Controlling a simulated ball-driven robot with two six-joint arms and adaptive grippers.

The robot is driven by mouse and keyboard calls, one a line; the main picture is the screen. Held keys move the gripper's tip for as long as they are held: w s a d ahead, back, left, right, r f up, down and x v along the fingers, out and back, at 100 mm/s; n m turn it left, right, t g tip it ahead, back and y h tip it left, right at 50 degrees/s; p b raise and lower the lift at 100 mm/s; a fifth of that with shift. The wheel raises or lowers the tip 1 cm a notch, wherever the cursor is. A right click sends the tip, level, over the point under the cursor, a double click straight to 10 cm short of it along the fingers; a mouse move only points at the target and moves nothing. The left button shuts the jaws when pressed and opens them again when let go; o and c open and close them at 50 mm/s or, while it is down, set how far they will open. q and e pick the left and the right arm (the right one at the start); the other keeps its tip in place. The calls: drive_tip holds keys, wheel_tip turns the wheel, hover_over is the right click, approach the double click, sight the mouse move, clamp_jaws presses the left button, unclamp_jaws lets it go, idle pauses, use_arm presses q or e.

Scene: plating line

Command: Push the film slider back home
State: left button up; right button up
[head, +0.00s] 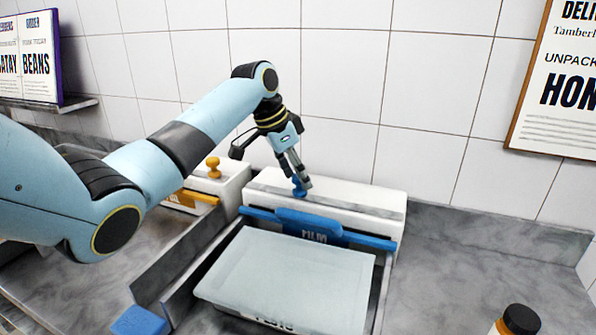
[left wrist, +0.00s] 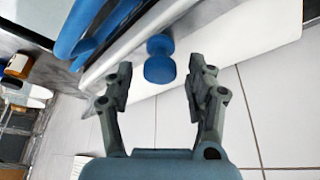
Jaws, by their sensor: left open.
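The white film box (head: 380,197) stands against the tiled wall, with a blue bar marked FILM (head: 310,227) along its front. The film slider's blue knob (head: 299,188) is on top of the box, partly hidden by my left gripper (head: 300,183) in the head view. In the left wrist view the round blue knob (left wrist: 160,68) shows between and just beyond the fingertips of my left gripper (left wrist: 158,82). The gripper is open, with a gap on each side of the knob; I cannot tell whether it touches. My right gripper is in neither view.
A pale lidded tray (head: 285,270) lies in front of the film box between grey rails. A white box with an orange knob (head: 213,167) stands to the left. A dark-capped jar (head: 518,322) is at lower right. The grey counter (head: 470,270) right of the tray is mostly clear.

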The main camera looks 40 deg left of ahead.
use_arm(q)
drive_tip(key=shift+c, duration=0.3)
clamp_jaws()
